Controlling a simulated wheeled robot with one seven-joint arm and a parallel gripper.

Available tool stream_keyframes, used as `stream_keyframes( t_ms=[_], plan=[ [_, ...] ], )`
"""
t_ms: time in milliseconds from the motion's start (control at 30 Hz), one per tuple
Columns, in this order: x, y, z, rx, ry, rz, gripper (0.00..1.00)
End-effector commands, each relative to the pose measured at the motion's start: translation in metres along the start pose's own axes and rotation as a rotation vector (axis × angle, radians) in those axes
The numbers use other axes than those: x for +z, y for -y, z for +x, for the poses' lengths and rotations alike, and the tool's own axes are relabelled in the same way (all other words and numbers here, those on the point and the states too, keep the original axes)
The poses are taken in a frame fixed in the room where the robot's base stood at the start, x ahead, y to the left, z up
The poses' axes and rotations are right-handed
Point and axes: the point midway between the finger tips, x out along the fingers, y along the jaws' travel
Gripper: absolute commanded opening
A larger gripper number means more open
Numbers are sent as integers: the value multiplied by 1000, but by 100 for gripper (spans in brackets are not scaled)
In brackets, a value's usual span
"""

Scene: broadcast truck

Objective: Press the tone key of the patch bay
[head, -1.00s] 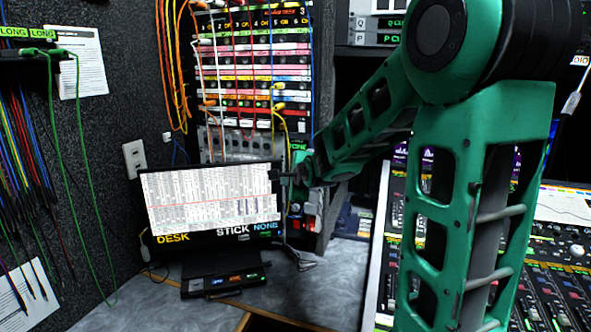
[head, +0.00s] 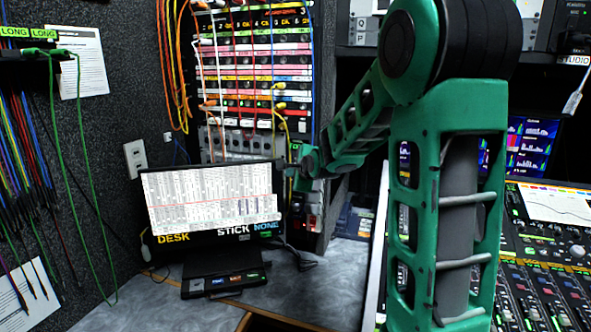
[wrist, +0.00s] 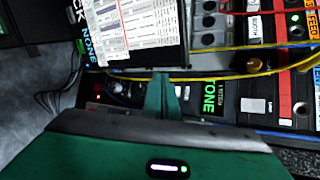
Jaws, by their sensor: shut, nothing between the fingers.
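The patch bay (head: 250,75) stands upright behind the screen in the head view, with rows of labelled strips and several plugged cords. In the wrist view a green TONE label (wrist: 209,97) sits on a dark panel just right of my gripper's fingers (wrist: 162,88). A pale rectangular button (wrist: 253,105) lies farther right on that panel. I cannot tell which part is the tone key; my fingers may cover it. My gripper is shut and empty. In the head view my gripper (head: 292,171) is at the screen's right edge, low on the bay; contact cannot be told.
A screen (head: 212,195) showing a chart stands before the bay, close to my gripper. A yellow cord (wrist: 215,76) crosses just beyond the fingers. A mixing console (head: 555,260) is at right. Green cords (head: 75,180) hang at left. The grey counter (head: 335,285) has free room.

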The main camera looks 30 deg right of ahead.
Motion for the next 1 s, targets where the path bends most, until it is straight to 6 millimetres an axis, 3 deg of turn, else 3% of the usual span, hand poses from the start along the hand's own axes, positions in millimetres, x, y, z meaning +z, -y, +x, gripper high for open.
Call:
stream_keyframes(
  t_ms=[333, 1000],
  plan=[
    [-16, 16, 22, 0, 0, 1, 0],
    [-18, 18, 25, 0, 0, 0, 0]
  ],
)
